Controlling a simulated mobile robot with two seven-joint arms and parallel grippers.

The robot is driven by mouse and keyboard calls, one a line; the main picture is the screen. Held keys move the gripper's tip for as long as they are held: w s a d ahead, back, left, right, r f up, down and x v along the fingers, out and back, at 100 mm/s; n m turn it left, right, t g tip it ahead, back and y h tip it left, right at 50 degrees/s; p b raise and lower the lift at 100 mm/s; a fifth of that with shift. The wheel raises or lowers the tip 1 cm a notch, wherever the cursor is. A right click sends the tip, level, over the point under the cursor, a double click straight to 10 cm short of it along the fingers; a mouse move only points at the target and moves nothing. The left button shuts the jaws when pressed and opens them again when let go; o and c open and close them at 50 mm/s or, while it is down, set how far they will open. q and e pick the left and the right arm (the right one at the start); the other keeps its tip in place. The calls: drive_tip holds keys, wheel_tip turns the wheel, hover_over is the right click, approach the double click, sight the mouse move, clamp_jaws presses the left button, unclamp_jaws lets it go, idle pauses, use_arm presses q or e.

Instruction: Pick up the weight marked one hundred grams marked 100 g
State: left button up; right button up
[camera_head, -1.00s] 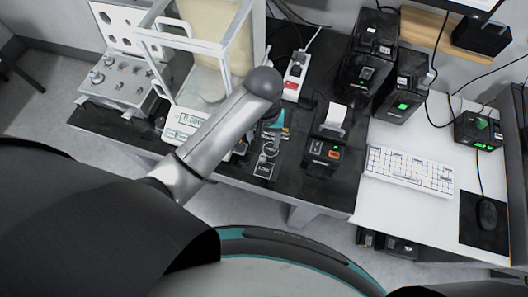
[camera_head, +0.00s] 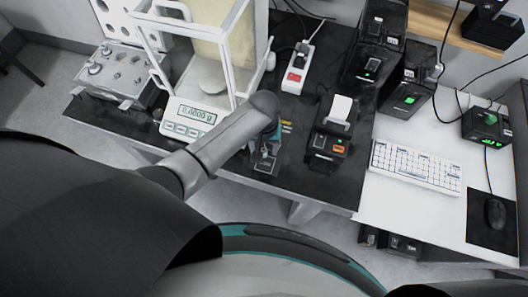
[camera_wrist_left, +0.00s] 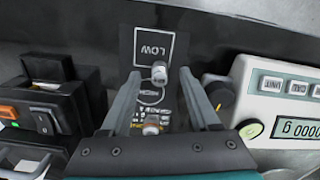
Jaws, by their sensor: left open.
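My left gripper (camera_head: 266,153) points down over the front of the black table, left of the printer. In the left wrist view its two fingers (camera_wrist_left: 160,74) are apart. A small silvery weight (camera_wrist_left: 158,76) shows between the fingertips, on a black card marked LOW (camera_wrist_left: 154,45). A second small weight with a brass-coloured band (camera_wrist_left: 152,126) shows lower between the fingers, closer to the palm. I cannot read a 100 g mark on either. In the head view the arm and gripper hide most of the card. My right gripper is not in view.
The balance (camera_head: 188,122) with a lit zero display stands left of the gripper; its keypad (camera_wrist_left: 290,86) is close by in the wrist view. The label printer (camera_head: 330,140) stands to the right. A power strip (camera_head: 297,70) lies behind, a keyboard (camera_head: 415,167) farther right.

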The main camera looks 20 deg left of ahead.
use_arm(q)
drive_tip(key=shift+f, duration=0.1)
clamp_jaws()
idle(0.5)
